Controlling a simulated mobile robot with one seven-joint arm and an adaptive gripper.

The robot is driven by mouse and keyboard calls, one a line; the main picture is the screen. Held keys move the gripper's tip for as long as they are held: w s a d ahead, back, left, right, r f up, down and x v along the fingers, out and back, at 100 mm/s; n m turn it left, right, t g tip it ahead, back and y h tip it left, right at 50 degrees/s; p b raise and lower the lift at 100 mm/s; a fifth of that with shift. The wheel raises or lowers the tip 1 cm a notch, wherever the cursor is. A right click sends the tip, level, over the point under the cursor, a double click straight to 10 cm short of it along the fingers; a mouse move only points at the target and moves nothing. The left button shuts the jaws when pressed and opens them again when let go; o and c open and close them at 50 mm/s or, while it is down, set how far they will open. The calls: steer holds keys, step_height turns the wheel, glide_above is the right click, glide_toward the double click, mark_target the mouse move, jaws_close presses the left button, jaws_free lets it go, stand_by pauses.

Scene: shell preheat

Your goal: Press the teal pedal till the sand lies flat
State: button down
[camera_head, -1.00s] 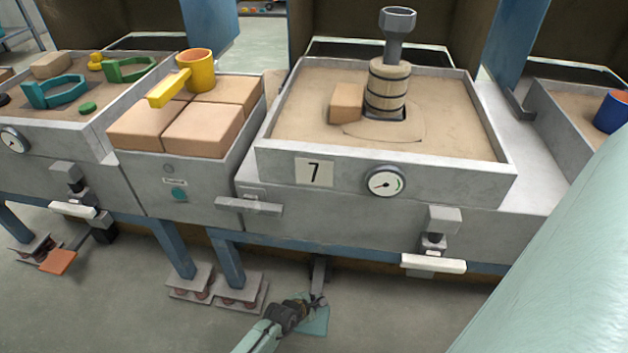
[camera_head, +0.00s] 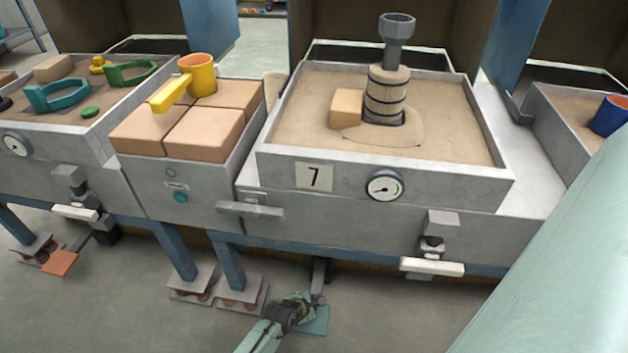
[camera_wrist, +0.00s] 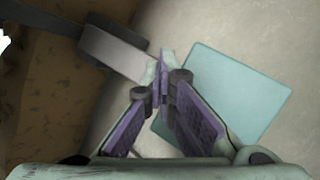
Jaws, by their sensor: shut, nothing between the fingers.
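The teal pedal (camera_head: 316,321) is low on the floor side, under the front of the sandbox marked 7. My gripper (camera_head: 312,297) is shut and empty, just at the pedal's upper left edge. In the wrist view the shut fingertips (camera_wrist: 165,58) overlap the pedal plate (camera_wrist: 240,90) in the picture, between it and a grey bar (camera_wrist: 112,52); contact cannot be told. The sand (camera_head: 310,100) in the box has a low raised patch around the foot of a wooden banded post. A wooden block (camera_head: 346,107) stands against the post (camera_head: 386,95).
A round gauge (camera_head: 384,186) is on the box front. An orange pedal (camera_head: 60,263) lies far left. Blue legs on grey feet (camera_head: 243,290) stand left of my gripper.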

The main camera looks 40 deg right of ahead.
steer(key=shift+d+r+p, duration=0.1)
steer(key=shift+r+p, duration=1.15)
steer(key=shift+r, duration=0.55)
step_height(320, 180, up, 5)
steer(key=p, duration=0.4)
steer(key=shift+w+d, duration=0.15)
